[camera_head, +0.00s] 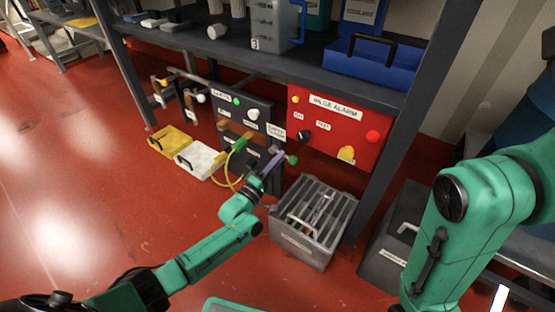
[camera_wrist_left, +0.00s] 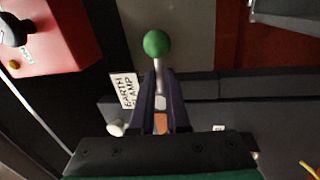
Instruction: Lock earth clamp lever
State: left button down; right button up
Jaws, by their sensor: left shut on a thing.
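The earth clamp lever has a green ball knob (camera_head: 291,159) on a thin pale shaft, at the lower right of the dark panel. In the left wrist view the knob (camera_wrist_left: 156,43) stands just beyond my fingertips. My left gripper (camera_head: 272,166) is shut on the lever's shaft below the knob; it also shows in the left wrist view (camera_wrist_left: 160,95). A white label (camera_wrist_left: 125,91) reading "EARTH" and partly "AMP" is beside the fingers. The lever's base is mostly hidden by my gripper. My right arm fills the right side, but its gripper is out of view.
A red alarm panel (camera_head: 334,132) is right of the lever. A grey slatted box (camera_head: 300,248) stands on the floor below. A yellow-green cable (camera_head: 225,168) runs by my left wrist. White (camera_head: 201,160) and yellow (camera_head: 170,140) trays lie left. A shelf post (camera_head: 385,150) is at right.

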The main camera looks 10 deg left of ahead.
pick_arm(q)
jog(key=shift+r+n+y, duration=0.1)
jog(key=shift+n+y, duration=0.2)
jog(key=shift+n, duration=0.4)
jog(key=c, duration=0.9)
grip_release()
jog(key=shift+s, duration=0.1)
